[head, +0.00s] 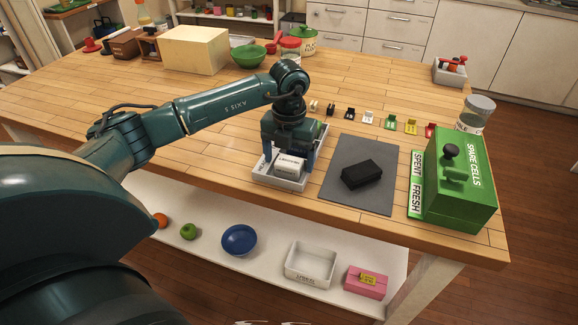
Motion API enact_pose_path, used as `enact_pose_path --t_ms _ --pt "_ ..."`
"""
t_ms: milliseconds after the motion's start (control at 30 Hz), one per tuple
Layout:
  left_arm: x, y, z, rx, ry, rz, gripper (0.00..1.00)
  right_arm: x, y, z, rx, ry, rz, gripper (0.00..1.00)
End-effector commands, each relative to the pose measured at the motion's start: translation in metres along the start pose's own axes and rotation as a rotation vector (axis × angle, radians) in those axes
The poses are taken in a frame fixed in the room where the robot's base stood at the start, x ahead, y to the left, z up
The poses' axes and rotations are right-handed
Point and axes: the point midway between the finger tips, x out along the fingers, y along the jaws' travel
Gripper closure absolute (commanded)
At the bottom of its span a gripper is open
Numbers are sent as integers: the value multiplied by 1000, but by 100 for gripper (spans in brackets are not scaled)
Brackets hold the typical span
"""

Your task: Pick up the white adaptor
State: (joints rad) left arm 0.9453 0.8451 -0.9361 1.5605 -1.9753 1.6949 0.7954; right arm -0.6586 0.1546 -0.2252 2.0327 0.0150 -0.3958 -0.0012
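The white adaptor (289,166), a small block with dark lettering on its side, sits in a shallow pale tray (290,184) near the front edge of the wooden table. My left gripper (288,157) points down over the tray. The gripper body hides the back part of the tray. My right gripper is not in view.
A grey mat (345,200) with a black block (362,174) lies right of the tray. A green SPARE CELLS box (461,180) stands further right. Several small coloured clips (390,122) line up behind. The table's left middle (130,90) is clear.

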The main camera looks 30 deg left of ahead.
Motion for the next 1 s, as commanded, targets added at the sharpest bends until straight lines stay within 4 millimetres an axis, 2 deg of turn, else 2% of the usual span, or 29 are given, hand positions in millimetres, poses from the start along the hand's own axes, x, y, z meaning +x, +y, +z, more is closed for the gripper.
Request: enact_pose_path --t_ms 67,600,867,1000 --pt "0 0 0 0 0 0 24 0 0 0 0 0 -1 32" --pt "-1 0 0 0 0 0 68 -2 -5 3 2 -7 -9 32" --pt "-3 0 0 0 -1 -1 69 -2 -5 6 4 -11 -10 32" --pt "-19 0 1 0 -4 -2 69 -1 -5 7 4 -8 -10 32"
